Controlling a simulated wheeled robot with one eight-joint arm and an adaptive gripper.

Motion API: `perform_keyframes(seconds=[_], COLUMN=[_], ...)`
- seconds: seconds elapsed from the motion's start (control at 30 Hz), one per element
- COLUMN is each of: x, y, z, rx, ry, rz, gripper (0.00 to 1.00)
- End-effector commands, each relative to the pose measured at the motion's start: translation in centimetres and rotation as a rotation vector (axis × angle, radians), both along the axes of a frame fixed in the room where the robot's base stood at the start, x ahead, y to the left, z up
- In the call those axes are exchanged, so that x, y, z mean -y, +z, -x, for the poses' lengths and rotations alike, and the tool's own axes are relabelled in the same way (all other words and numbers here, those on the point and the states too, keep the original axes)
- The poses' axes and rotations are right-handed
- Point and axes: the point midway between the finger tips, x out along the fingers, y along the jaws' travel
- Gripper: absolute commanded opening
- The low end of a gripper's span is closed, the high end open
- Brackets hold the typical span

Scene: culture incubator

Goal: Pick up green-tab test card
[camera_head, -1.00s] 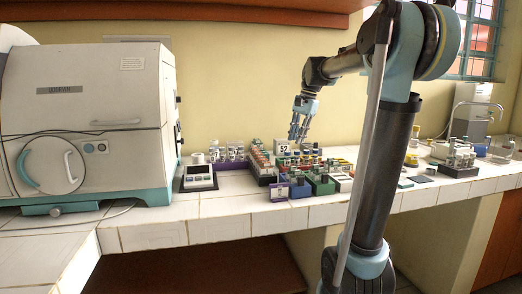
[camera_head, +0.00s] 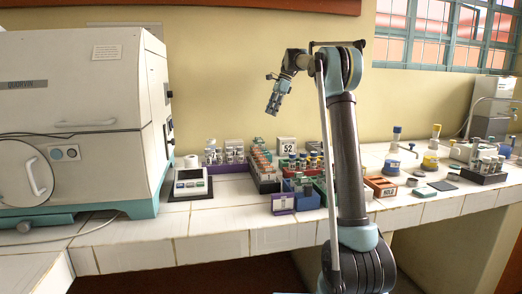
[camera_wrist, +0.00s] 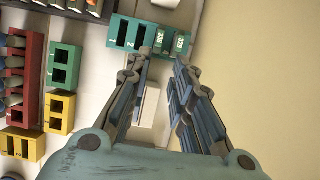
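I cannot make out a green-tab test card for certain. A small flat green piece (camera_head: 424,192) lies on the counter at the right in the head view, too small to identify. A dark flat piece (camera_head: 442,186) lies next to it. My gripper (camera_head: 273,108) hangs in the air above the racks, left of my arm column and well away from these pieces. In the wrist view my gripper (camera_wrist: 162,62) is open, with nothing held between its fingers. A teal holder (camera_wrist: 132,33) with numbered slots is beyond the fingertips, and a white block shows between the fingers.
Tube racks (camera_head: 262,168) fill the middle of the counter (camera_head: 215,222), beside a "52" sign (camera_head: 287,145). The large incubator (camera_head: 75,110) stands at the left. The counter front is mostly clear.

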Motion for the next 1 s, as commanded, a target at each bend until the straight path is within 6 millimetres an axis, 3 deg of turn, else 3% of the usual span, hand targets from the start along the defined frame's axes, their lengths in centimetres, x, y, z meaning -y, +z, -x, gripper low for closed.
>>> perform_keyframes(seconds=[0.17, 0.7, 1.0], x=[-0.3, -3.2, -4.0], y=[-1.5, -9.9, -11.7], z=[-0.2, 0.8, 1.1], rx=[-0.005, -0.005, -0.004], ry=[-0.010, -0.014, -0.014], rz=[-0.002, -0.001, -0.001], gripper=[0.22, 0.22, 0.22])
